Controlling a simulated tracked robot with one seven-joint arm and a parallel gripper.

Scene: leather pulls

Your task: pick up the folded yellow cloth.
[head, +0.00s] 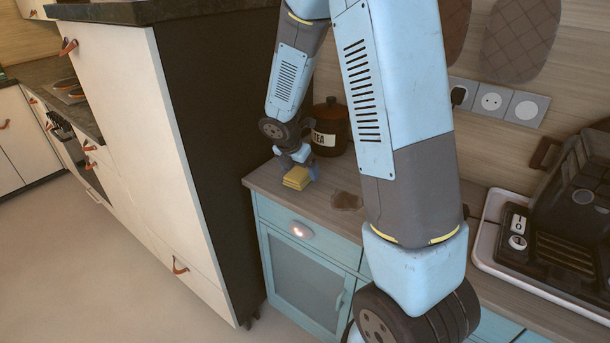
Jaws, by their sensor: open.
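The folded yellow cloth (297,178) lies on the wooden counter near its left end, close to the front edge. My gripper (300,172) is at the cloth, coming from behind and above it. The jaws are open. One finger shows just right of the cloth, and the cloth partly hides the rest. I cannot tell whether the fingers touch the cloth or stand around it.
A brown TEA jar (330,128) stands behind the gripper against the wall. A brown stain-like patch (347,201) lies on the counter to the right. A coffee machine (565,215) on a white tray (490,240) stands at far right. A tall dark cabinet side (215,130) rises on the left.

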